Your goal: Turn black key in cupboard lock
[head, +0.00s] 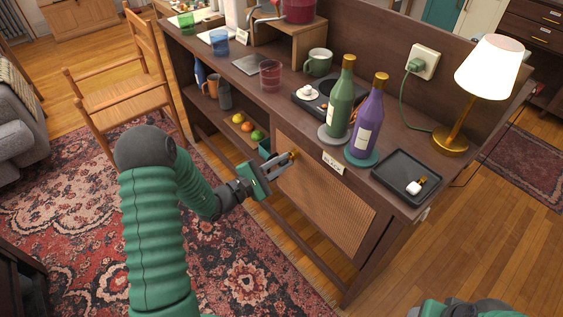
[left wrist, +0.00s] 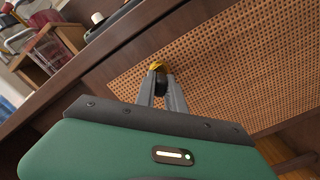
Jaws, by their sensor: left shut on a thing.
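The cupboard door (head: 325,190) has a woven cane panel in a dark wood frame, and it also fills much of the left wrist view (left wrist: 230,65). A brass lock (left wrist: 157,66) sits at the door's upper left; it shows small in the head view (head: 294,154). My left gripper (head: 288,158) reaches the lock from the left. In the left wrist view its fingertips (left wrist: 161,84) are closed around a small black key (left wrist: 161,82) at the lock. The fingers hide most of the key. Part of my right arm shows at the bottom right; its gripper is not visible.
On the cupboard top (head: 240,80) stand a green bottle (head: 340,105), a purple bottle (head: 367,125), a black tray (head: 405,175) and a lamp (head: 487,70). A wooden chair (head: 125,80) stands at the left. Fruit (head: 247,126) lies on an open shelf.

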